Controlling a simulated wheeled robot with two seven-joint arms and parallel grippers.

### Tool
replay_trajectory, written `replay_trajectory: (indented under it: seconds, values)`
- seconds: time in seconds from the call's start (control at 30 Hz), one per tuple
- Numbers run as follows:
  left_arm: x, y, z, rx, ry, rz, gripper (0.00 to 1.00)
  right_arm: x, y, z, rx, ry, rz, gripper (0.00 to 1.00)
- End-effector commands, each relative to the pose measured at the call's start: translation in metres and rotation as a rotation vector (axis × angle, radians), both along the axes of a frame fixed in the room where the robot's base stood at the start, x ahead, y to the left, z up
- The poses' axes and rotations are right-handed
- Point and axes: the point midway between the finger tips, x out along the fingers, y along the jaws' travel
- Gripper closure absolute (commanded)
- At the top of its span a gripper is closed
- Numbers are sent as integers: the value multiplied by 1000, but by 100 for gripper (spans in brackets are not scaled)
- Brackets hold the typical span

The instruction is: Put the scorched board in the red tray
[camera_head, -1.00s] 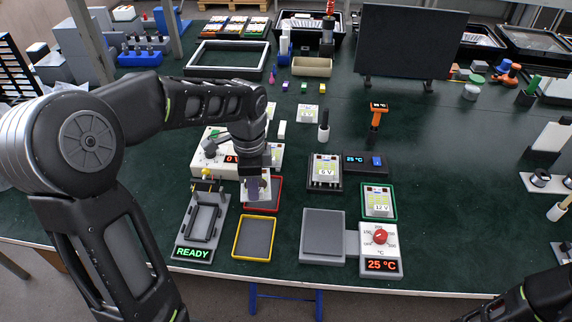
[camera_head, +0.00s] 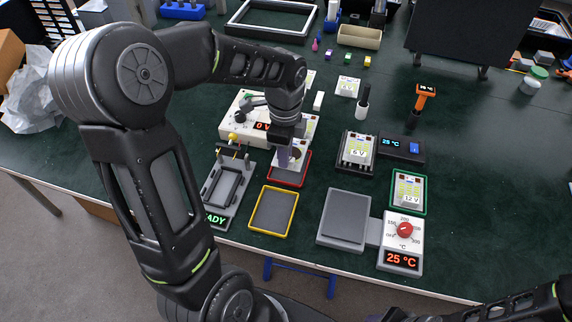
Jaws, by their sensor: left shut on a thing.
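The red tray (camera_head: 289,183) lies on the green table, behind the yellow tray. My left gripper (camera_head: 285,156) points down over it and is shut on a pale board with a dark brown mark, the scorched board (camera_head: 297,155). The board is over the back part of the red tray, and the fingers hide some of it. I cannot tell whether it touches the tray floor. My right arm shows only at the bottom right edge; its gripper is out of view.
An empty yellow tray (camera_head: 273,211) and a grey fixture (camera_head: 222,190) stand in front. A hot plate (camera_head: 344,218) with a 25 °C dial unit is to the right. A 12 V board (camera_head: 408,188) lies in a green tray. A tester (camera_head: 243,112) stands behind left.

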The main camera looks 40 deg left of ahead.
Motion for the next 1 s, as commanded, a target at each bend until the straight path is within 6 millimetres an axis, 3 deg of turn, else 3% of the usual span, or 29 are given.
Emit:
replay_trajectory:
  seconds: [0.1,0.43,0.7,1.0]
  values:
    - [1,0,-11,0,-1,0,100,0,0,0,0,0,0,64]
    - [1,0,-14,0,-1,1,100,0,0,0,0,0,0,64]
    - [0,0,-47,0,0,1,100,0,0,1,0,0,0,64]
    - [1,0,-49,1,-2,1,100,0,0,0,0,0,0,64]
